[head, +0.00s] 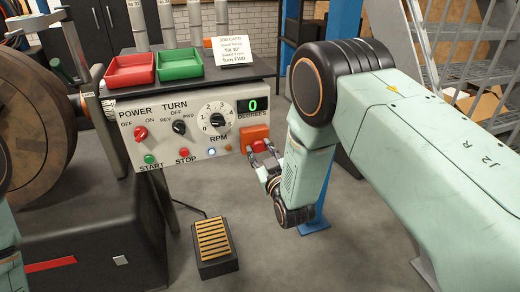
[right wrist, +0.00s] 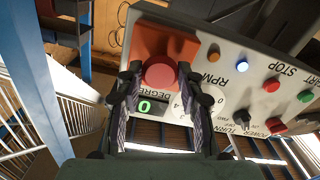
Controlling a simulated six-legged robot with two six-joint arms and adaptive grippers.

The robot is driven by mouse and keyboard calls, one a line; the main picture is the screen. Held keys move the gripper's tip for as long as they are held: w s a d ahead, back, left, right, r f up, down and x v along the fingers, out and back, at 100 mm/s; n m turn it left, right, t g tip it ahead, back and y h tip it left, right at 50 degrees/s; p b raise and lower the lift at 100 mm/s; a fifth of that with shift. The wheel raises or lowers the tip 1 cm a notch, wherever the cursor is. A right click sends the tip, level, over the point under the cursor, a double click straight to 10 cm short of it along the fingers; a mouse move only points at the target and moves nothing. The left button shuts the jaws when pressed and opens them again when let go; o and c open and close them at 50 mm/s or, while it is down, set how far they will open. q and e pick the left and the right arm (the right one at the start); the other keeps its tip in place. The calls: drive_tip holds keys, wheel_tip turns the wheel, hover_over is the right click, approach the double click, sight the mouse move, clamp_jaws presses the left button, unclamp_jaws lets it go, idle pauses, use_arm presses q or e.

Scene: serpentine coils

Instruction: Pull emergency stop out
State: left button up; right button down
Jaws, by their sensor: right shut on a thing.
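The emergency stop is a red round button (right wrist: 158,77) on an orange-red box (right wrist: 165,45) at the right end of the control panel (head: 200,125). In the head view the button (head: 258,146) is partly covered by my right gripper (head: 263,158). In the right wrist view the two fingers of my right gripper (right wrist: 157,82) stand on either side of the button and are shut on it. I cannot tell how far the button stands out. My left gripper is out of view.
The panel has a red power knob (head: 140,133), a turn knob (head: 179,127), an RPM dial (head: 216,119) and a green display (head: 252,105) reading 0. Red (head: 129,70) and green (head: 179,65) trays stand above. A foot pedal (head: 214,243) lies on the floor below.

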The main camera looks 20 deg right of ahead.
drive_tip(key=shift+s, duration=0.45)
drive_tip(key=shift+f, duration=0.25)
drive_tip(key=c, duration=1)
unclamp_jaws()
drive_tip(key=shift+s, duration=0.15)
drive_tip(key=shift+o, duration=0.9)
drive_tip(key=shift+s+r, duration=0.15)
drive_tip(key=shift+r, duration=0.15)
drive_tip(key=shift+w+f, duration=0.1)
drive_tip(key=shift+w, duration=0.1)
drive_tip(key=shift+f, duration=0.1)
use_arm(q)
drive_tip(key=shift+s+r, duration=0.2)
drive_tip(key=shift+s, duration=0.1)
use_arm(e)
drive_tip(key=s, duration=1.2)
drive_tip(key=shift+d, duration=0.25)
drive_tip(key=shift+s, duration=0.1)
